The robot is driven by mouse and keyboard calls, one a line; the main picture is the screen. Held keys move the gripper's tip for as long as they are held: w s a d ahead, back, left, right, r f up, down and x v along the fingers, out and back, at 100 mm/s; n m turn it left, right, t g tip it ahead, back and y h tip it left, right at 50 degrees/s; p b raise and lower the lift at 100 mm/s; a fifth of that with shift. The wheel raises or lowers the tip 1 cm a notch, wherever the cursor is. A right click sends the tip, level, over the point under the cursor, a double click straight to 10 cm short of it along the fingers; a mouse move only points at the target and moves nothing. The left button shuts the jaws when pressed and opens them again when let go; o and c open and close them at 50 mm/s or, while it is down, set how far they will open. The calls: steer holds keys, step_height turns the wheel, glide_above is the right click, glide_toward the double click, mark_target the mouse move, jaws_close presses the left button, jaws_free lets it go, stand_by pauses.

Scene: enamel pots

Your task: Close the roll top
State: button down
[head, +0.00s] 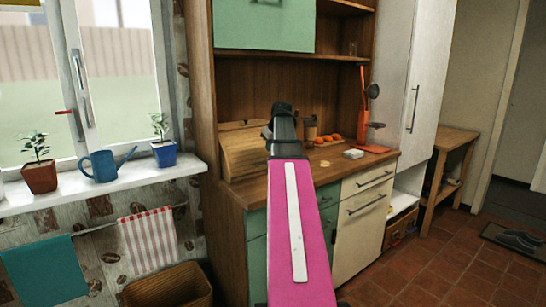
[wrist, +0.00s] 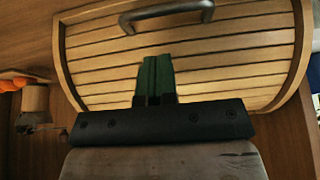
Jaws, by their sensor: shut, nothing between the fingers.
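The roll-top box (head: 240,152) is light wood with a slatted front and stands on the counter at the back left, partly hidden behind my arm in the head view. In the wrist view, which looks turned over, its slatted roll top (wrist: 215,60) fills the upper part. A grey bar handle (wrist: 165,14) is on the slats near the top of the picture. The slats cover the front that shows, with no opening seen. My gripper (wrist: 157,75) is shut and empty, its green fingers in front of the slats; contact cannot be told. Its fingertips are hidden in the head view.
The windowsill (head: 110,190) with pots is on the left.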

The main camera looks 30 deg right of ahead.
steer(key=s+v, duration=0.1)
steer(key=v, duration=0.7)
steer(key=shift+s+r, duration=0.1)
